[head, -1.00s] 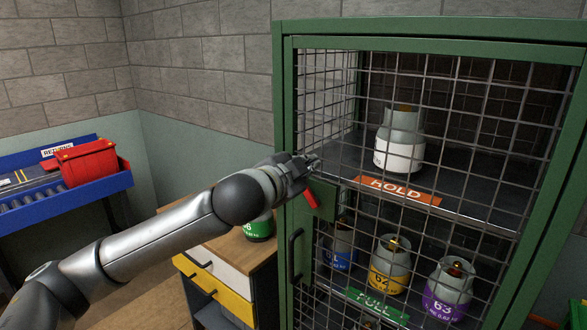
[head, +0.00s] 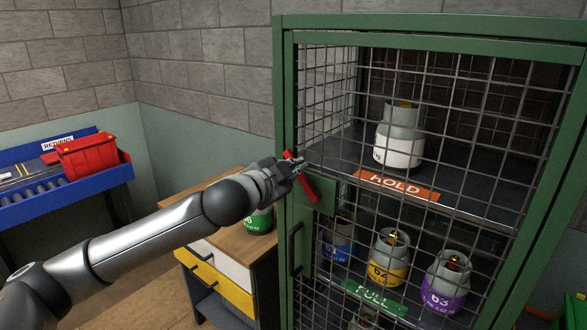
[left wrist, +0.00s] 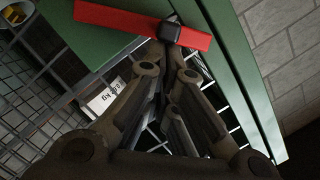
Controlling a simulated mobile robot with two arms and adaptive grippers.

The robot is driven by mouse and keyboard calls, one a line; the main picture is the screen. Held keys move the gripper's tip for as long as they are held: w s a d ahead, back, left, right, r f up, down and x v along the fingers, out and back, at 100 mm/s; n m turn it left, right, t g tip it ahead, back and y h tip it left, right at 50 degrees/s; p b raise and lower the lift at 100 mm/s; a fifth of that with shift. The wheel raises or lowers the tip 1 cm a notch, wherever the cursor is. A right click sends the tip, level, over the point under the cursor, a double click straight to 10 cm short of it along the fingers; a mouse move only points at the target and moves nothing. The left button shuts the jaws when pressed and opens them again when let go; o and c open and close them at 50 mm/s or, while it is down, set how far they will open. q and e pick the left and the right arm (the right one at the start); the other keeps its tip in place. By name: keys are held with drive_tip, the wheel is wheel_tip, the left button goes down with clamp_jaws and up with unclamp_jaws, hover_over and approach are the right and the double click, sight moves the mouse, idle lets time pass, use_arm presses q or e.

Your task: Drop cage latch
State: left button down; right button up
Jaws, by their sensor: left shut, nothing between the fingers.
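The cage latch is a red lever (head: 308,189) on a green plate (head: 321,194) at the left edge of the mesh door. It slants from upper left to lower right in the head view. My left gripper (head: 299,168) is shut and empty, in front of the lever, and covers its middle. In the left wrist view the red lever (left wrist: 115,18) crosses the top of the picture, and the closed fingertips (left wrist: 171,32) overlap it. I cannot tell whether they touch it. My right gripper is not in view.
The green cage (head: 286,110) holds a grey-white cylinder (head: 400,140) on its upper shelf and several cylinders below. A black door handle (head: 294,248) sits under the latch. A wooden-topped cabinet (head: 225,232) stands left of the cage. A red bin (head: 87,156) is on a blue roller rack.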

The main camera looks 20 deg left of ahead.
use_arm(q)
drive_tip(key=shift+w+a+n, duration=0.1)
drive_tip(key=shift+a+n, duration=0.05)
drive_tip(key=shift+n, duration=0.15)
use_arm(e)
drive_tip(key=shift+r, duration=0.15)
use_arm(q)
drive_tip(key=w+a+f+n+g+h+p, duration=0.1)
drive_tip(key=a+f+n+h+p, duration=0.1)
drive_tip(key=a+f+n+p, duration=0.2)
drive_tip(key=shift+w+a+f+n+g+h+p, duration=0.35)
drive_tip(key=shift+a+n+p, duration=0.35)
drive_tip(key=shift+n, duration=0.9)
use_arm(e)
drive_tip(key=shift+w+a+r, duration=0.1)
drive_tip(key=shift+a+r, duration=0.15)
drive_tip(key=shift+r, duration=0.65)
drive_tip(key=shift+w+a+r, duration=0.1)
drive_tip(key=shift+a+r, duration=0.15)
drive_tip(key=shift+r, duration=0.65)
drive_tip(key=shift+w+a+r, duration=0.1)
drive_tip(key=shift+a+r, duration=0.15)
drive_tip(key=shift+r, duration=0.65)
use_arm(q)
drive_tip(key=shift+d+f, duration=0.1)
drive_tip(key=shift+d, duration=0.05)
